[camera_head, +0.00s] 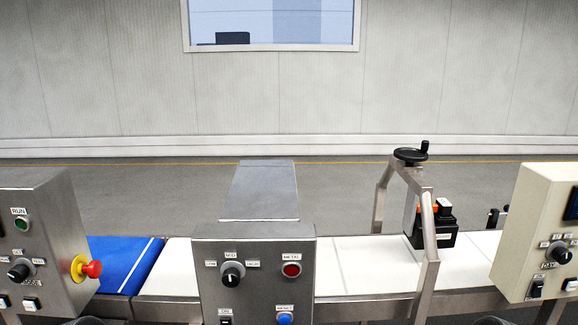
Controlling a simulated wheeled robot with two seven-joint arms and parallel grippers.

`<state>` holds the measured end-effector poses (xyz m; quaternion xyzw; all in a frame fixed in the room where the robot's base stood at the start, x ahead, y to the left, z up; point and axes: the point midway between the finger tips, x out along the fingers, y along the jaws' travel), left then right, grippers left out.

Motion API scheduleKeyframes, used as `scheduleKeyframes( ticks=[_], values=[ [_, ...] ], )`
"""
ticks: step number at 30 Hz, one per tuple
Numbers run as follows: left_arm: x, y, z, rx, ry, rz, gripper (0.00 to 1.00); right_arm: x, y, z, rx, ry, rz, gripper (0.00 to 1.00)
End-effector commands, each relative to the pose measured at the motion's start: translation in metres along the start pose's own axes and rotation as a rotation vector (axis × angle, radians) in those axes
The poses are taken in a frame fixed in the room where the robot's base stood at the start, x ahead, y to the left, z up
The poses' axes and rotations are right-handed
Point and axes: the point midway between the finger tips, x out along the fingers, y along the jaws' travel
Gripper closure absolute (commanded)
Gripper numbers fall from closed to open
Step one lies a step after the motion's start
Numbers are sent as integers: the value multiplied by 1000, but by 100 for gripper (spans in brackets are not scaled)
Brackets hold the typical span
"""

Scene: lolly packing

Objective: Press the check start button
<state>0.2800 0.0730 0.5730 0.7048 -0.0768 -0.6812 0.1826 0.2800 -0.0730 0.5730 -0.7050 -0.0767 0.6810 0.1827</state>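No label reading "check start" is legible, so I cannot tell which control it is. The left grey panel has a green button (21,223) labelled RUN, a black knob (19,272) and a red mushroom button (91,269) on a yellow base. The middle panel has a black knob (232,274), a red round button or lamp (291,269) labelled METAL, a blue button (285,318) and a rocker switch (226,320). The beige right panel has a black knob (559,253) and switches (536,289).
A conveyor runs across behind the panels, with a blue belt (112,262) at left and white belt (350,270) onward. A metal frame (429,240) with a black handwheel (410,155) and a dark device (445,226) stands over it. Grey floor lies behind.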

Motion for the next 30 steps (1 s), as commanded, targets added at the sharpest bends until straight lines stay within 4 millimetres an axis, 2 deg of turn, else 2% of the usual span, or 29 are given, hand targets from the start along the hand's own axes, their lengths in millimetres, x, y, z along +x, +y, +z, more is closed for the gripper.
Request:
scheduleKeyframes(
  ticks=[1,13,30],
  values=[
    [0,0,0,0,0,0,68,0,0,0,0,0,0,64],
    [0,0,0,0,1,0,100,0,0,0,0,0,0,64],
    [0,0,0,0,1,0,100,0,0,0,0,0,0,64]
  ],
)
